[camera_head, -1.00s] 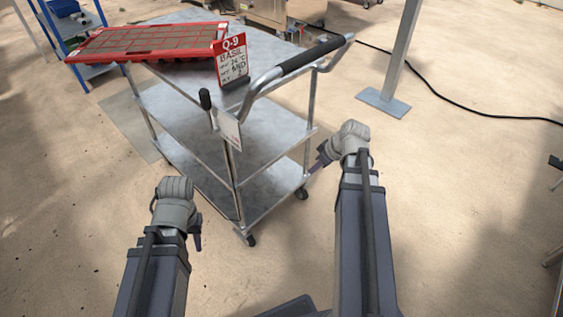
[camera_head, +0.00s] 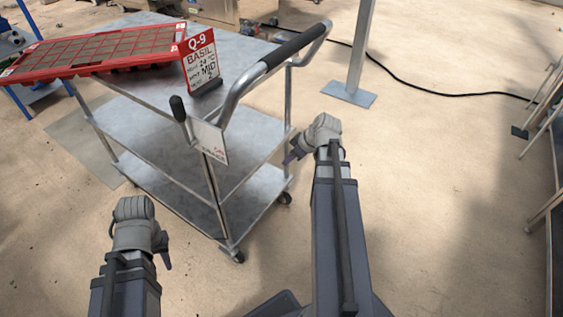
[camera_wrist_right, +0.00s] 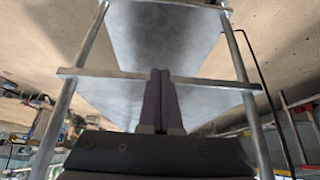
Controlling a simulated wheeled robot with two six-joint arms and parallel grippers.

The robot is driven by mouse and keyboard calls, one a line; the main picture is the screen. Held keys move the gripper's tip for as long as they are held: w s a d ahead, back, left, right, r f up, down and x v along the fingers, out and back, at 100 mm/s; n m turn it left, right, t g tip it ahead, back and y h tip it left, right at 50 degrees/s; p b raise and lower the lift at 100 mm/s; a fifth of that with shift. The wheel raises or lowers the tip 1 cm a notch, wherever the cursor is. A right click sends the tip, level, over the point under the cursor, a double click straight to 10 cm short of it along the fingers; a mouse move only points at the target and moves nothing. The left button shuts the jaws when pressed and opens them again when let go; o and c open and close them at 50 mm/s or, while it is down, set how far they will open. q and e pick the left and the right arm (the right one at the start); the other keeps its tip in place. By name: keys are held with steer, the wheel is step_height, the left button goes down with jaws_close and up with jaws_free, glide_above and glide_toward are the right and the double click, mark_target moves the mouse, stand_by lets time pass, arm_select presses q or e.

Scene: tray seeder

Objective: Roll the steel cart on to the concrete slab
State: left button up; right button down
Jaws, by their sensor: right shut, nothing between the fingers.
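The steel cart (camera_head: 222,190) stands on the sandy floor ahead, with several shelves and a push handle (camera_head: 290,55) with a black grip on its right side. A flat grey slab (camera_head: 75,150) shows on the floor to the left of the cart, partly hidden by it. My right gripper (camera_head: 291,158) is shut and empty, below the handle and beside the cart's right side. In the right wrist view its closed fingers (camera_wrist_right: 161,85) point toward the cart's shelves (camera_wrist_right: 165,40). My left gripper (camera_head: 164,254) is in front of the cart, apart from it; its fingers are too small to read.
A grey post (camera_head: 360,50) on a base plate and a black cable (camera_head: 440,88) are to the right. A wooden frame (camera_head: 545,90) stands at the far right. Floor between is clear.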

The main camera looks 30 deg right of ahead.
steer(key=w+a+f+b, duration=0.3)
steer(key=w+f+b, duration=0.3)
steer(key=w+f, duration=0.1)
steer(key=shift+w, duration=0.35)
steer(key=shift+a+f, duration=0.1)
